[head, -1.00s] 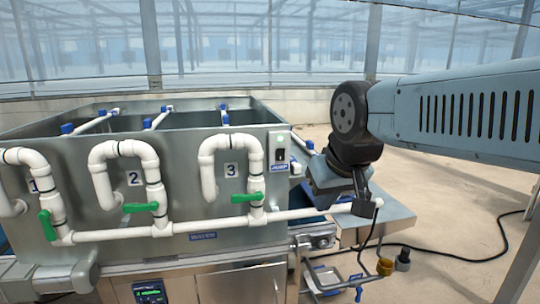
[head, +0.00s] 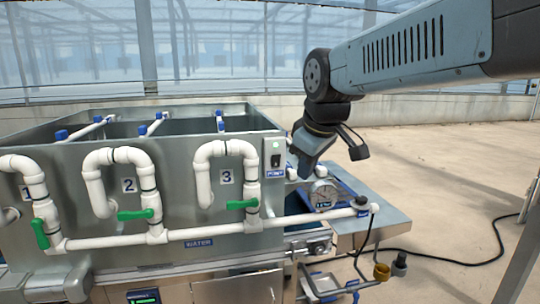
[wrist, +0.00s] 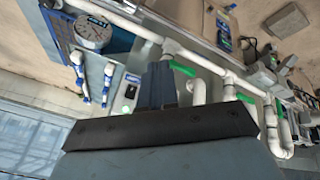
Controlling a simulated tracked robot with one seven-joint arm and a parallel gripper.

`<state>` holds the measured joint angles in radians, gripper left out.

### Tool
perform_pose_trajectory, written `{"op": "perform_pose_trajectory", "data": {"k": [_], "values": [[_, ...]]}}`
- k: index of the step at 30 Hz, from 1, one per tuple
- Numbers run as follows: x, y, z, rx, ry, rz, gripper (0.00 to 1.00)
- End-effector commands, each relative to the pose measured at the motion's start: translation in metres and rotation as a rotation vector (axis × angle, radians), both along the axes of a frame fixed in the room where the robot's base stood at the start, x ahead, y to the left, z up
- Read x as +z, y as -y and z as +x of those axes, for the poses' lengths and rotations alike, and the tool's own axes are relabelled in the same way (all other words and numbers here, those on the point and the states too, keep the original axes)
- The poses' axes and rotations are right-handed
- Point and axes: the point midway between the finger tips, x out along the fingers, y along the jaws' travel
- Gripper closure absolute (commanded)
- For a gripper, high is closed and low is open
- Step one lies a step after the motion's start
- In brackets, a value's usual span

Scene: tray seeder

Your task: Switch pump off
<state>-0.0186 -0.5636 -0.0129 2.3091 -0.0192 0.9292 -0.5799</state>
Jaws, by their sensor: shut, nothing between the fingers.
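The pump switch (head: 275,154) is a pale box with a dark rocker and a small green patch, on the right end of the metal tank's front. A blue PUMP label (head: 276,173) sits below it. My gripper (head: 297,173) is just right of the switch, pointing down and left, apart from it in the picture. In the wrist view, my gripper (wrist: 158,84) is shut and empty, and the switch (wrist: 127,96) with a green spot shows left of the fingers. I cannot tell the rocker's position.
White pipes with green valve handles (head: 242,204) run along the metal tank (head: 75,191) front. A round gauge (head: 324,194) stands right of the tank, below my gripper. A black cable (head: 450,260) lies on the floor. Open floor is to the right.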

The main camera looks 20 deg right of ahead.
Motion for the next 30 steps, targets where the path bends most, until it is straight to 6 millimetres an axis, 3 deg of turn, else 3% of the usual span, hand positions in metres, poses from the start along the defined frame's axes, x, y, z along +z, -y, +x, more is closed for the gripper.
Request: {"op": "perform_pose_trajectory", "data": {"k": [15,22,30], "values": [[0.039,0.001,0.102,0.647,-0.039,-0.33,1.0],[0.045,0.001,0.125,0.794,-0.048,-0.403,1.0],[0.046,0.002,0.128,0.821,-0.05,-0.416,1.0]]}}
